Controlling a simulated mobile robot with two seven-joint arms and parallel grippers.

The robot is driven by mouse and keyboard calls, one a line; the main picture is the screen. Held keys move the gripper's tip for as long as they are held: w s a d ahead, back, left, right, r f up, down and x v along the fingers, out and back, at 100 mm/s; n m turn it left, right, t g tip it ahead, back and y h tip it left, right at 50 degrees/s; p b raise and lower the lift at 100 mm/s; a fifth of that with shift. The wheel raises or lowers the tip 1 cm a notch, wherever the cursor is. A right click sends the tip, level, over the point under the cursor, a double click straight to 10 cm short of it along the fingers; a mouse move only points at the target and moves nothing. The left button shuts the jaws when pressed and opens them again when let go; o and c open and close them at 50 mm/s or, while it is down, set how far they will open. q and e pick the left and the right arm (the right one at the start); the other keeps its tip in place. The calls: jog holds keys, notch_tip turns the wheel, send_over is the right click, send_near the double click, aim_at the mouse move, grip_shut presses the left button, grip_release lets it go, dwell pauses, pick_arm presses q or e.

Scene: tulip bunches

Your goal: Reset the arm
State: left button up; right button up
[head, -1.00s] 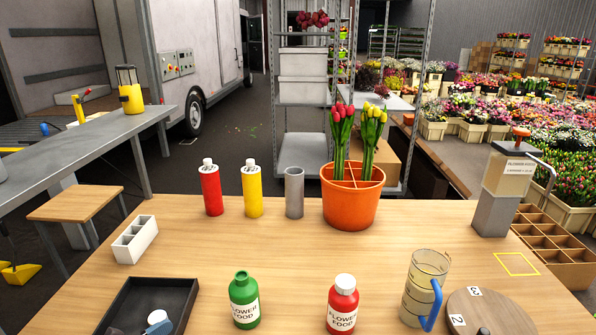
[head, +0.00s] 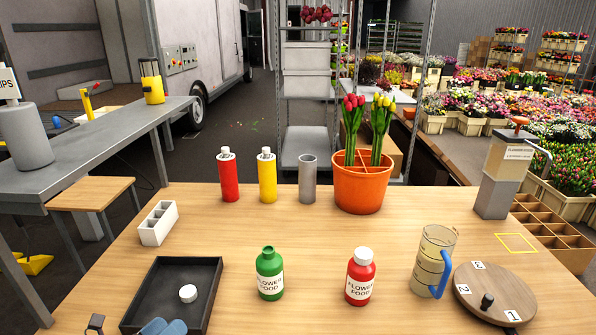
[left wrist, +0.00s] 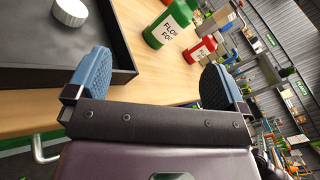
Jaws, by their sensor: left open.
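My left gripper (head: 163,327) shows at the bottom edge of the head view, its blue fingertips over the near side of the black tray (head: 214,265). In the left wrist view its two blue pads (left wrist: 155,80) stand wide apart with nothing between them. A small white cap (head: 188,293) lies in the tray, apart from the fingers; it also shows in the left wrist view (left wrist: 70,12). The open green flower food bottle (head: 270,275) stands right of the tray. My right gripper is in neither view.
A red flower food bottle (head: 360,278), a measuring jug (head: 433,258) and a numbered round board (head: 495,290) stand to the right. Behind are a white divided holder (head: 158,224), red and yellow bottles, a grey cylinder and an orange tulip pot (head: 361,190). The table's middle is clear.

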pick_arm(q)
jog(key=s+f+n+g+y, duration=0.2)
jog(key=s+f+n+y, duration=0.2)
jog(key=s+n, duration=0.6)
jog(key=s+f+n+g+y, duration=0.2)
jog(key=s+f+n+y, duration=0.3)
jog(key=n, duration=1.9)
jog(key=s+f, duration=0.4)
jog(key=s, duration=0.1)
jog(key=shift+a+f+g, duration=0.3)
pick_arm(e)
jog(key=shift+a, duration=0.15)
pick_arm(q)
jog(key=shift+o, duration=0.2)
jog(key=shift+w, duration=0.15)
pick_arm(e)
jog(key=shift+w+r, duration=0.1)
